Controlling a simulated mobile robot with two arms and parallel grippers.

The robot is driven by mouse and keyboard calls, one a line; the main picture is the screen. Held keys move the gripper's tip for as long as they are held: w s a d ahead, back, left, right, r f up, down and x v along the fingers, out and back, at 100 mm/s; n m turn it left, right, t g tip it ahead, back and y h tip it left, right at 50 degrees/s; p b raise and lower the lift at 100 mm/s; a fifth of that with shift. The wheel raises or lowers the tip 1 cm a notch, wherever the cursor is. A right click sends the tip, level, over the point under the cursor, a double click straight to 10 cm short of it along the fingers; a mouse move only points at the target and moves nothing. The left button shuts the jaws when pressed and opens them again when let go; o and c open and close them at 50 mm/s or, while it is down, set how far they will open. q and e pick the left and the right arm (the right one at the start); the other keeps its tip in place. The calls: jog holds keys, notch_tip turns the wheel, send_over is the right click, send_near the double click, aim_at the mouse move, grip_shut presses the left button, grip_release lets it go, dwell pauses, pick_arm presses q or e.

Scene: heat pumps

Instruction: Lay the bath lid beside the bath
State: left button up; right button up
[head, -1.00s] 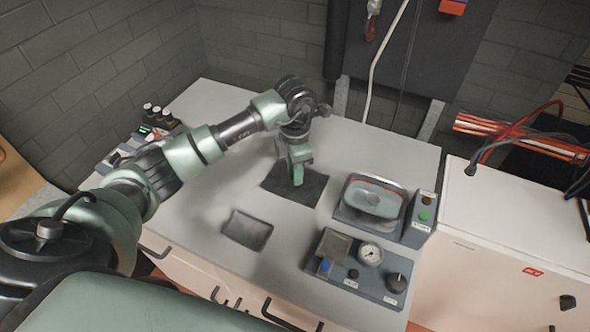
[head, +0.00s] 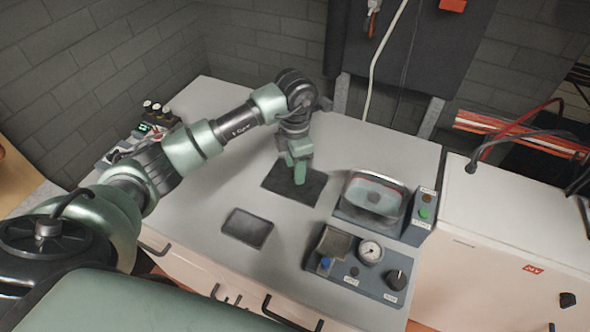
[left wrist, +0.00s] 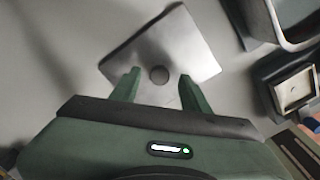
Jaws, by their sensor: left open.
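The bath lid, a thin square plate, lies flat on the bench (head: 200,185) to the left of the bath (head: 375,195). The lid (head: 279,184) looks dark in the head view. In the left wrist view the lid (left wrist: 180,38) looks silvery, with a round dark knob (left wrist: 159,74). My left gripper (head: 299,181) points down over the lid. In the left wrist view my open left gripper (left wrist: 157,77) has one finger on each side of the knob; I cannot tell its height above it. The bath's corner (left wrist: 285,25) shows at upper right. My right gripper is out of view.
A small dark tray (head: 247,228) lies in front of the lid. A control panel with a gauge (head: 370,251) and a switch box (head: 423,215) sit by the bath. Small bottles (head: 156,110) stand at the back left. The bench's left half is mostly clear.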

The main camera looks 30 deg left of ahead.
pick_arm(q)
notch_tip(320, 180, up, 11)
jog(key=b, duration=0.2)
jog(key=shift+f, duration=0.2)
